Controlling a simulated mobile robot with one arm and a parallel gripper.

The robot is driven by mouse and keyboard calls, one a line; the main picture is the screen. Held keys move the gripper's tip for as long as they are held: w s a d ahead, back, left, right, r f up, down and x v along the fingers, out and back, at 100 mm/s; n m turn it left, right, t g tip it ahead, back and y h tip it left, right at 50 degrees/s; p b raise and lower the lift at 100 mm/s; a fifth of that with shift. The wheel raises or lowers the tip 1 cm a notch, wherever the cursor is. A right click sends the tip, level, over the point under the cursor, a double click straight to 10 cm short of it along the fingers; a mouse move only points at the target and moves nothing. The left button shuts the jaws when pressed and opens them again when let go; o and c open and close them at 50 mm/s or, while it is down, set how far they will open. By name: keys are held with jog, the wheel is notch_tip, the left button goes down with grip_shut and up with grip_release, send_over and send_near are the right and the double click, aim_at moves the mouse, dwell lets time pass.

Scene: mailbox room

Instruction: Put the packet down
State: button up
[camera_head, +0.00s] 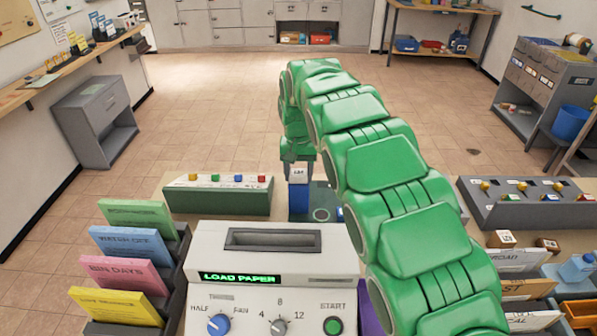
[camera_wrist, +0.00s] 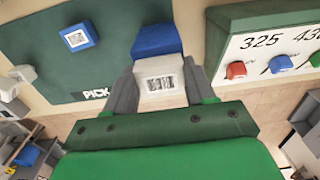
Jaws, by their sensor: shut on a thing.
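The packet (camera_head: 299,196) is a small upright block, blue below with a white labelled top. In the wrist view its white end with a dark code (camera_wrist: 160,84) sits between the fingers, and its blue part reaches beyond them. My gripper (camera_wrist: 155,88) is shut on it, and in the head view my gripper (camera_head: 298,160) is above it. The packet is over or on the left part of a dark green mat (camera_wrist: 110,75) marked PICK; I cannot tell whether it touches. A second blue block with a white code label (camera_wrist: 78,37) lies on the mat, apart from the packet.
A green box with coloured knobs (camera_head: 217,195) stands left of the packet. A white machine reading LOAD PAPER (camera_head: 210,255) is in front. Coloured folders (camera_head: 125,270) stand at left. A grey knob panel (camera_head: 525,200) is at right. My green arm hides part of the mat.

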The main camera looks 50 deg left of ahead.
aim_at(298, 174)
jog(key=o, duration=1)
jog(key=shift+o, duration=0.2)
notch_tip(298, 174, up, 12)
dwell(0.4)
